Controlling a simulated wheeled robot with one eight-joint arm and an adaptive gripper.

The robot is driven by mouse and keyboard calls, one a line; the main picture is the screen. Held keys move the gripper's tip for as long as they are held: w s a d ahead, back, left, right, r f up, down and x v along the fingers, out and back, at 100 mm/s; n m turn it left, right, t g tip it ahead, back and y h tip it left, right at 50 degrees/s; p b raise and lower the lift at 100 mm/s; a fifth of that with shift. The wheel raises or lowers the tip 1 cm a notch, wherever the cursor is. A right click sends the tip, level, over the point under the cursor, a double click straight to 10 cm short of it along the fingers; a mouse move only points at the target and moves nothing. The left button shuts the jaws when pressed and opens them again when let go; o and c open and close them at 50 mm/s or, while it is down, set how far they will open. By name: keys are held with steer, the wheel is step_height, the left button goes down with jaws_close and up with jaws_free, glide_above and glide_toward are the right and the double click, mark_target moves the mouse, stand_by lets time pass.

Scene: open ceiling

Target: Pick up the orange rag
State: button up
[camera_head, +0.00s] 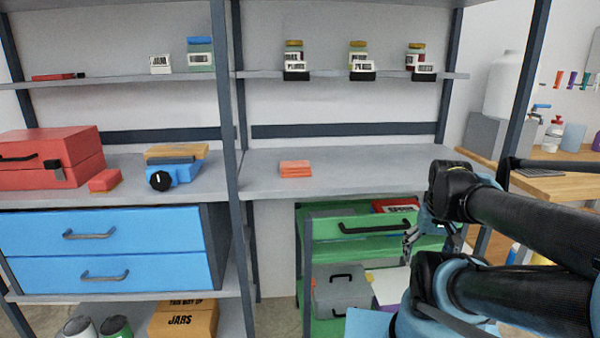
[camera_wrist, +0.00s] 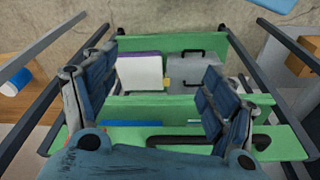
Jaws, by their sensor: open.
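The orange rag (camera_head: 296,169) lies folded in a small flat stack on the grey middle shelf (camera_head: 350,172), right of the central post in the head view. I do not make it out in the wrist view. My gripper (camera_head: 410,240) is partly hidden behind my arm, lower and to the right of the rag, in front of the green cart. In the wrist view my gripper (camera_wrist: 155,65) has its two blue fingers spread wide with nothing between them. It is well apart from the rag.
The green cart (camera_head: 345,250) with a grey case (camera_head: 340,290) stands under the shelf. Jars (camera_head: 358,58) with labels line the upper shelf. A blue tool (camera_head: 178,172) and red toolbox (camera_head: 50,160) sit left of the post (camera_head: 228,130). The shelf around the rag is clear.

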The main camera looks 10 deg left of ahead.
steer(key=shift+o, duration=0.4)
steer(key=w+a+r+n, duration=0.3)
steer(key=r, duration=0.3)
steer(key=w+a+r+n, duration=0.3)
steer(key=w+r, duration=0.1)
steer(key=r, duration=0.2)
steer(key=w+a+r+n+g, duration=0.1)
steer(key=w+a+r+n, duration=0.4)
steer(key=a+r, duration=0.4)
steer(key=w+a+r+n+g, duration=0.1)
steer(key=w+a+r+n, duration=0.5)
steer(key=a, duration=0.5)
steer(key=a+r+n, duration=0.2)
steer(key=a, duration=0.5)
steer(key=a+r+n, duration=0.3)
steer(key=a, duration=0.4)
glide_above(296, 163)
steer(key=f, duration=1.1)
steer(key=shift+s+d+f, duration=0.1)
steer(key=shift+s+f, duration=0.05)
steer(key=shift+s, duration=0.2)
steer(key=shift+w+f, duration=0.2)
steer(key=shift+f, duration=2.45)
